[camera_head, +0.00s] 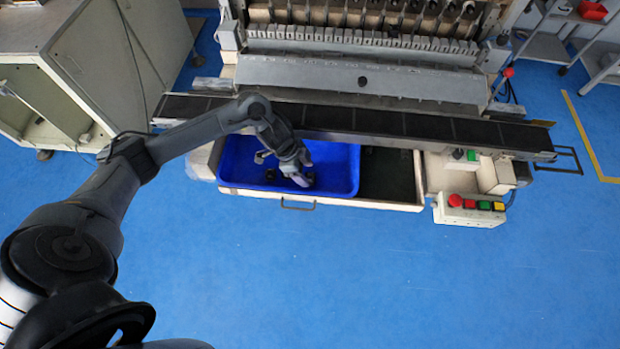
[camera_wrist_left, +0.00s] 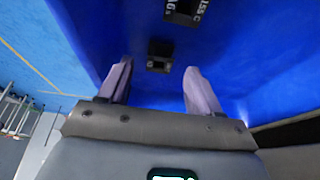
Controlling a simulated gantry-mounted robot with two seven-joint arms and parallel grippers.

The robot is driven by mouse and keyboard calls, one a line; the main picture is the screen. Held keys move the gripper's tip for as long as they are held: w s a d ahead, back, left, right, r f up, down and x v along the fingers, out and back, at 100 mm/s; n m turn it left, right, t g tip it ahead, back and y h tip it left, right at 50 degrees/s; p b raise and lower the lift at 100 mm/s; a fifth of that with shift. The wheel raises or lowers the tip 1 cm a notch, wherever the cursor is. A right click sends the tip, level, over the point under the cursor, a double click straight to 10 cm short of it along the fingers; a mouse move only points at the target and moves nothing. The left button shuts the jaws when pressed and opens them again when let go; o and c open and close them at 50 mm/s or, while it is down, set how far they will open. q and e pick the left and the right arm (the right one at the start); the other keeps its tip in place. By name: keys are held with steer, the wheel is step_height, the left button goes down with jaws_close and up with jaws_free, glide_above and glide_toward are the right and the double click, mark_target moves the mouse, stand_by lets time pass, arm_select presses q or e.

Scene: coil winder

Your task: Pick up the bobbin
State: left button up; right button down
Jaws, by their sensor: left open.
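My left gripper (camera_head: 303,178) reaches down into a blue bin (camera_head: 346,160) in the drawer of the machine. It is open, and its two pale fingers (camera_wrist_left: 157,85) show apart in the left wrist view. A small black bobbin (camera_wrist_left: 160,56) lies on the blue bin floor, beyond and between the fingertips in that view, with no finger seen touching it. A second black piece (camera_wrist_left: 188,11) with white lettering lies farther off, cut by the top edge. In the head view, small dark pieces (camera_head: 270,175) show in the bin beside the gripper. My right gripper is not in view.
A dark conveyor belt (camera_head: 420,126) runs just behind the bin. A dark compartment (camera_head: 388,175) adjoins the bin on the right. A control box (camera_head: 468,209) with coloured buttons stands farther right. The blue floor in front is clear.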

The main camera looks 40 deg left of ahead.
mark_target(308, 176)
arm_select(q)
steer(key=shift+x, duration=1.55)
steer(key=shift+c, duration=0.5)
steer(key=c, duration=1)
